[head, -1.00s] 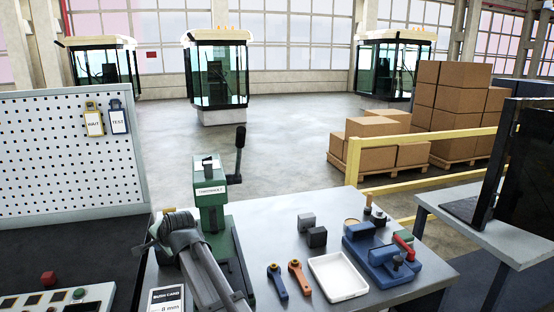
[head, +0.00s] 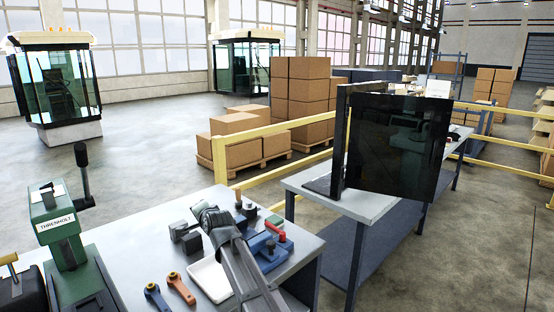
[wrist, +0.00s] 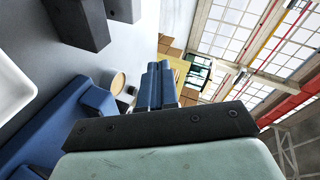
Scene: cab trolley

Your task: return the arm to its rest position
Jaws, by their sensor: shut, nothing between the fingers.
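My arm reaches up from the bottom of the head view, over the grey workbench (head: 135,285). Its bent wrist part is above the bench, between the white tray and the blue fixture. In the wrist view my gripper (wrist: 164,68) shows as two blue fingers side by side, shut with nothing between them. It is clear of the bench top. In the head view the fingertips are hard to make out against the parts behind.
A white tray (head: 207,280), blue fixture (head: 268,260), dark blocks (head: 190,243), blue lever (head: 156,297) and orange lever (head: 180,287) lie close by. A green press (head: 60,225) stands left. A dark panel (head: 400,145) stands on the right table. Beyond is a yellow rail (head: 290,172).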

